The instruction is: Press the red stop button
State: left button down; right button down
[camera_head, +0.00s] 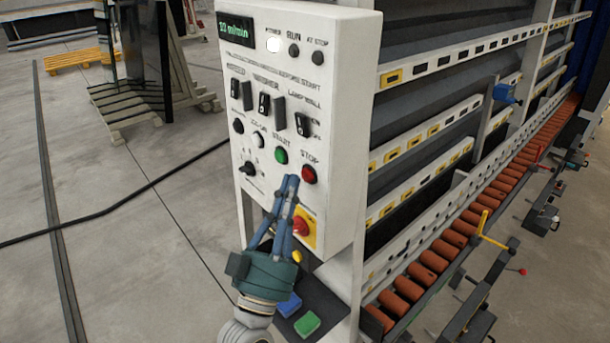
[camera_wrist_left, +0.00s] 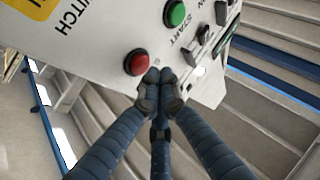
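The red stop button (camera_head: 309,174) is on the lower right of the white control panel (camera_head: 345,115), under the label STOP. It also shows in the left wrist view (camera_wrist_left: 137,62), where the panel appears turned round. My left gripper (camera_head: 290,180) is in front of the panel, its blue fingers pointing up. Its fingertips are together and empty, just left of and slightly below the stop button in the head view. In the left wrist view the fingertips (camera_wrist_left: 158,77) are right beside the button; I cannot tell whether they touch the panel. My right gripper is not in view.
The green start button (camera_head: 281,155) is close to the fingertips. A red rotary switch on a yellow plate (camera_head: 308,239) is below, beside my fingers. Blue and green blocks (camera_head: 307,323) lie under the panel. Orange rollers (camera_head: 420,274) line the washer at right. Floor at left is mostly open.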

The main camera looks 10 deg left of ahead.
pick_arm(q)
jog(key=shift+s+a+p, duration=0.2)
jog(key=shift+s+a, duration=0.6)
jog(key=shift+s, duration=0.2)
jog(key=shift+s+a+p, duration=0.2)
jog(key=shift+s+a, duration=0.55)
jog(key=shift+s, duration=0.25)
